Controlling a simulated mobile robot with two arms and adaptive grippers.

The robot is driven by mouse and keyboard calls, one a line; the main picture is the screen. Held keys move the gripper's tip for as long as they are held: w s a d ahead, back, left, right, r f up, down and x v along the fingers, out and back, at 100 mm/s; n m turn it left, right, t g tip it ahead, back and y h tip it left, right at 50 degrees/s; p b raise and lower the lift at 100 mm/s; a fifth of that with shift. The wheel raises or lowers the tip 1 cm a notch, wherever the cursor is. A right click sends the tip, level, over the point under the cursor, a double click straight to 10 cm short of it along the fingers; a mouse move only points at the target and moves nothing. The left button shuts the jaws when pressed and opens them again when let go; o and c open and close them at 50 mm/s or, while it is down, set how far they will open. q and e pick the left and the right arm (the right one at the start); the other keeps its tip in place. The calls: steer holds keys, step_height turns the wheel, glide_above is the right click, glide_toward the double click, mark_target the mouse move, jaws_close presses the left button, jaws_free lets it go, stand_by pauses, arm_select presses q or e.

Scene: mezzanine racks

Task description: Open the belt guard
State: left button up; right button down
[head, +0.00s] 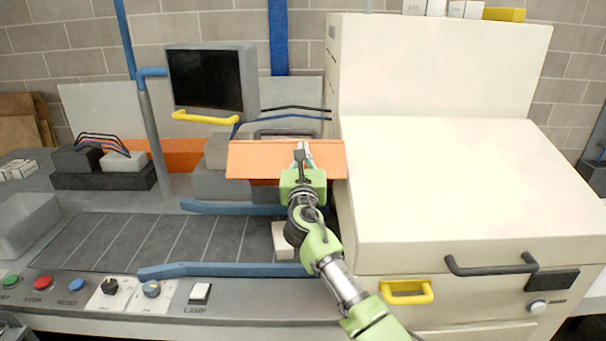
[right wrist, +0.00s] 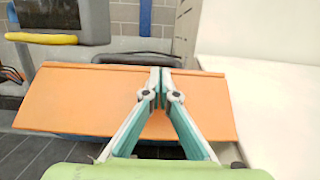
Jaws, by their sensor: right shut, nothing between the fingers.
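The belt guard looks to be the orange panel (head: 262,160), tilted over the far part of the belt, beside the big cream machine. In the right wrist view the orange panel (right wrist: 75,100) fills the middle, with its upper edge running across. My right gripper (head: 301,152) reaches in from the lower right and lies over the panel's right half. In the right wrist view its fingertips (right wrist: 160,72) are together at the panel's upper edge, with nothing between them. I cannot tell whether they touch the panel. A dark handle (right wrist: 160,59) shows just behind that edge. My left gripper is not in view.
The cream machine (head: 440,190) with a dark handle (head: 490,265) stands close on the right. A monitor (head: 207,80) with a yellow bar stands behind left. Blue rails (head: 220,269) flank the grey belt (head: 130,240). Buttons and knobs line the front panel. The belt's left part is clear.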

steer(key=shift+w+r, duration=1.2)
steer(key=shift+r, duration=0.2)
steer(key=shift+f, duration=0.1)
